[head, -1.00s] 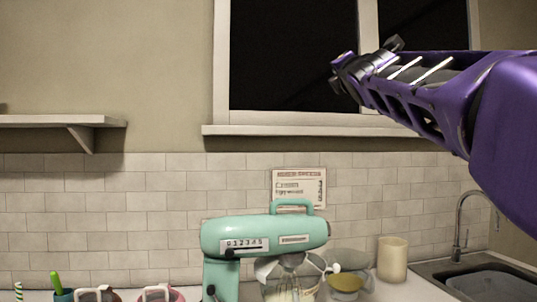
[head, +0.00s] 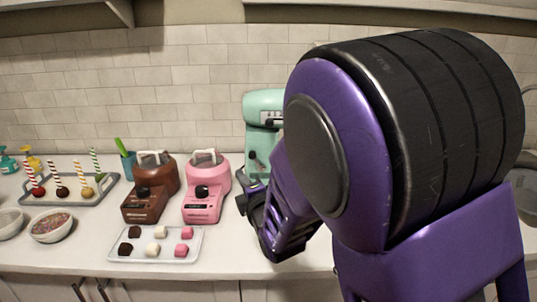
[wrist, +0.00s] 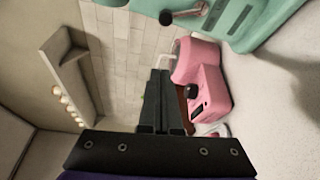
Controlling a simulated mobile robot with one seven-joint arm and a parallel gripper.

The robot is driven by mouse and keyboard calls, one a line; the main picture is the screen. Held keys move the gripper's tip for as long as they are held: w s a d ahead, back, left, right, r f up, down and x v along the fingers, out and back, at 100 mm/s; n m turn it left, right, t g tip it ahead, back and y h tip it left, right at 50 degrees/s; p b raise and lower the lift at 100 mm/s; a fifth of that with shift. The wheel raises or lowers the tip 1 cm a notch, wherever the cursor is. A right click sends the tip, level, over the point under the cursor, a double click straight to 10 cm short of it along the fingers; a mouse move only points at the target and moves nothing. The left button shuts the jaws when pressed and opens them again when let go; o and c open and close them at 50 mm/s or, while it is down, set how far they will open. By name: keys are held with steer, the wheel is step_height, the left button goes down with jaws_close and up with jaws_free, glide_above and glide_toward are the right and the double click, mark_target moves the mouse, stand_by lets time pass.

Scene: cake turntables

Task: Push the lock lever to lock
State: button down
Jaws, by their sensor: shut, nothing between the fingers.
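The teal stand mixer (head: 262,103) stands at the back of the counter, largely hidden behind my arm in the head view. A small dark-tipped lever (head: 253,156) shows on its column. In the wrist view the teal mixer (wrist: 265,18) fills the top right, and a lever with a round black knob (wrist: 166,17) sticks out from it to the left. I cannot tell whether it is locked. My gripper (wrist: 161,72) is shut and empty, its dark fingers apart from the lever. In the head view my gripper (head: 243,203) is in front of the mixer, right of the pink machine.
A pink machine (head: 206,190) and a brown machine (head: 150,190) stand left of my gripper. A clear tray (head: 155,254) with several small sweets lies before them. A grey tray (head: 108,183) with cake pops and bowls (head: 50,226) are further left.

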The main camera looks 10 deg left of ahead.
mark_target(257, 163)
steer(key=shift+f, duration=0.1)
stand_by(0.3)
steer(key=r+x, duration=0.1)
steer(key=x, duration=0.9)
steer(key=shift+w+d+f+p, duration=0.15)
steer(key=shift+d+p, duration=0.1)
steer(key=shift+d, duration=0.4)
steer(key=shift+w+d+r+p, duration=0.15)
steer(key=shift+d+p, duration=0.1)
steer(key=shift+d, duration=0.4)
steer(key=shift+w+d+f+p, duration=0.15)
steer(key=shift+d+p, duration=0.1)
steer(key=shift+d, duration=0.4)
steer(key=shift+a+b, duration=0.1)
steer(key=shift+b, duration=0.3)
steer(key=shift+d, duration=0.2)
steer(key=shift+m+b, duration=0.3)
steer(key=shift+b, duration=0.05)
